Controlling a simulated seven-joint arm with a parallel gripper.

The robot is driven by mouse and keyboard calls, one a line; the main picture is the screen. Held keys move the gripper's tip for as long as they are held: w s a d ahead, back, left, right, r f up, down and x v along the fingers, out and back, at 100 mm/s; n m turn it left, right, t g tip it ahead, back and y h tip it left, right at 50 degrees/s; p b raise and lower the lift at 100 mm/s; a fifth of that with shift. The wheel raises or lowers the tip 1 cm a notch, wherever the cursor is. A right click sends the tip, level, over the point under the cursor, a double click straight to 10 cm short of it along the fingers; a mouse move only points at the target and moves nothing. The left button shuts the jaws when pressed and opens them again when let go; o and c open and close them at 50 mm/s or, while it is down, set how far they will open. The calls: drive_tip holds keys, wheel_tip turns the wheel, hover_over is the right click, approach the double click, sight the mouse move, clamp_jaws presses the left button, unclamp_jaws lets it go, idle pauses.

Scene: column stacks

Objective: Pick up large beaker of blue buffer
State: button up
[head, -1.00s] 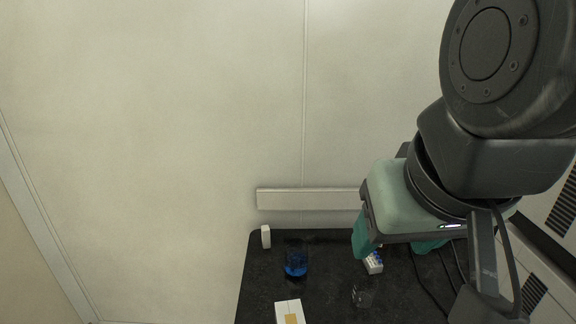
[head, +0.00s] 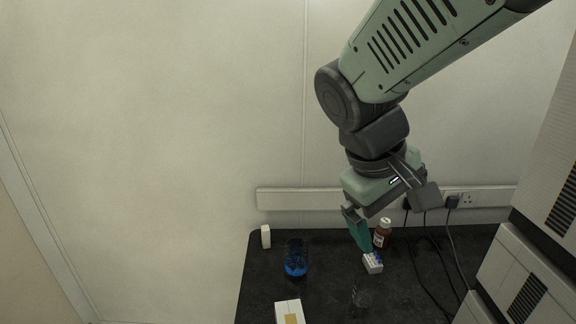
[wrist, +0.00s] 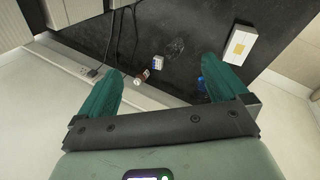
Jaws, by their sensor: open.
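The large beaker of blue buffer (head: 296,262) stands upright on the black bench at the left part of its top. In the wrist view the blue liquid (wrist: 202,86) shows only partly, beside the right green finger, which hides the rest. My gripper (head: 358,228) is above the bench, to the right of the beaker and apart from it. In the wrist view my gripper (wrist: 160,85) has its two green fingers wide apart, with nothing held between them.
A small white rack with blue items (head: 373,262), a brown bottle (head: 382,233) and an empty clear glass (head: 362,296) stand right of the beaker. A white box (head: 289,312) lies in front; a white block (head: 266,237) stands behind left. Cables (head: 432,262) run along the right.

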drive_tip(key=w+f+n+h, duration=0.55)
drive_tip(key=w+f, duration=0.25)
drive_tip(key=w, duration=0.3)
drive_tip(key=n+t, duration=1.3)
drive_tip(key=n, duration=0.6)
hover_over(291, 264)
drive_tip(key=s, duration=0.2)
wheel_tip(291, 264, down, 21)
drive_tip(key=f, duration=0.5)
drive_tip(key=a+f, duration=0.1)
drive_tip(key=f, duration=0.2)
drive_tip(key=shift+w, duration=0.25)
drive_tip(key=shift+x, duration=2.45)
drive_tip(key=c, duration=1.1)
